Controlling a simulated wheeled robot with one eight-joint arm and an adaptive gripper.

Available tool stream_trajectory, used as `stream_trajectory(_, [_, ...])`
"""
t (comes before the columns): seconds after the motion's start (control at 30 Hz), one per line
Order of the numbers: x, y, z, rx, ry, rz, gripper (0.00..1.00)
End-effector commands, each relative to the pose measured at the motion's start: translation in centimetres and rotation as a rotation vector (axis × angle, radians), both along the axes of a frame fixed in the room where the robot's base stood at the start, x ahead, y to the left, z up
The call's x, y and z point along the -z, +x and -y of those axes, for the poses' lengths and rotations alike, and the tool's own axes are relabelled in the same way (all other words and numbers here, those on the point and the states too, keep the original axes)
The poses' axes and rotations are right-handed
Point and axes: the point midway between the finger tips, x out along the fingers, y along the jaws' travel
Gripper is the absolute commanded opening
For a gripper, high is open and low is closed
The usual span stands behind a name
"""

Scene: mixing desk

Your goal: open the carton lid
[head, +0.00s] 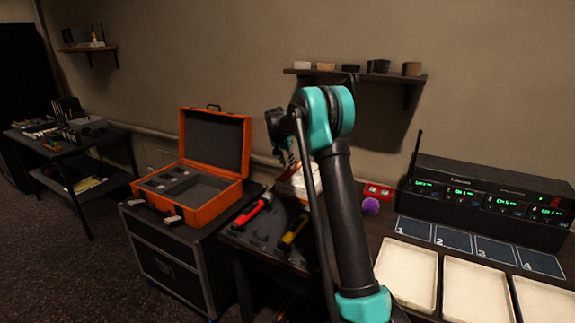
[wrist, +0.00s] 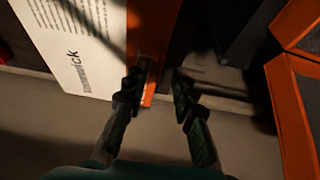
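The carton (wrist: 75,45) fills the upper left of the wrist view: a white printed face and an orange edge strip. In the head view a small part of the white carton (head: 311,177) shows behind my arm, and the rest is hidden. I cannot tell which flap is the lid or how far it stands open. My gripper (wrist: 156,82) is open and empty in the wrist view. Its left finger overlaps the carton's orange edge, and contact cannot be told. In the head view my gripper (head: 286,153) is small and dark, beside the carton.
An open orange case (head: 215,190) stands on a black cabinet at left; its edge also shows in the wrist view (wrist: 292,112). Red-handled and yellow-handled tools (head: 253,212) lie near the table's left end. A purple ball (head: 371,206), radio unit (head: 490,200) and white trays (head: 408,272) are at right.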

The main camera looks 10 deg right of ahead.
Motion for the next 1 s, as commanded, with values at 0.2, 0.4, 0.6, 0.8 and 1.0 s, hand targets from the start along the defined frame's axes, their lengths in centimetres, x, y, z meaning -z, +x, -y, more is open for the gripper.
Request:
stream_trajectory(0.2, [0.84,0.24,0.24,0.001,0.000,0.000,0.26])
stream_trajectory(0.4, [0.85,0.25,0.23,0.000,0.000,0.000,0.26])
stream_trajectory(0.6, [0.84,0.24,0.22,0.000,0.000,0.000,0.02])
stream_trajectory(0.8, [0.83,0.24,0.22,0.000,0.000,0.000,0.00])
stream_trajectory(1.0, [0.82,0.24,0.21,0.000,0.000,0.000,0.00])
